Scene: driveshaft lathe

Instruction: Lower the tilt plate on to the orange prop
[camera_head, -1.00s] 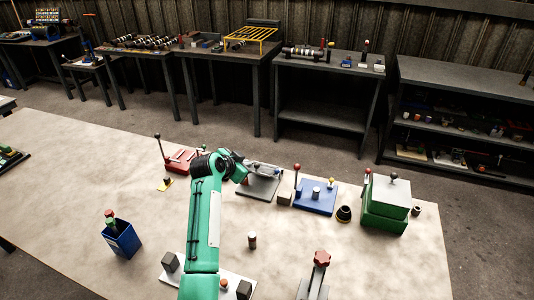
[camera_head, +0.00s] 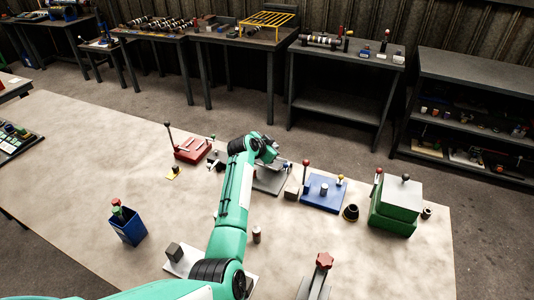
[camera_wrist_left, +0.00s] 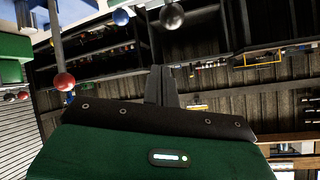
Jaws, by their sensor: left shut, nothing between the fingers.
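A grey fixture (camera_head: 270,185), which looks like the tilt plate's base, lies on the table in the middle of the head view. My left arm covers much of it, so I cannot tell the plate's angle. I cannot make out the orange prop. My left gripper (camera_head: 272,156) is over the far side of this fixture, partly hidden behind its own wrist. In the left wrist view its fingers (camera_wrist_left: 161,85) are shut with nothing between them. My right gripper is in neither view.
A red fixture (camera_head: 193,149) with a lever stands to the left. A blue fixture (camera_head: 324,194) and a green box (camera_head: 392,219) stand to the right. A blue bin (camera_head: 128,230) is at the front left. The table's left middle is clear.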

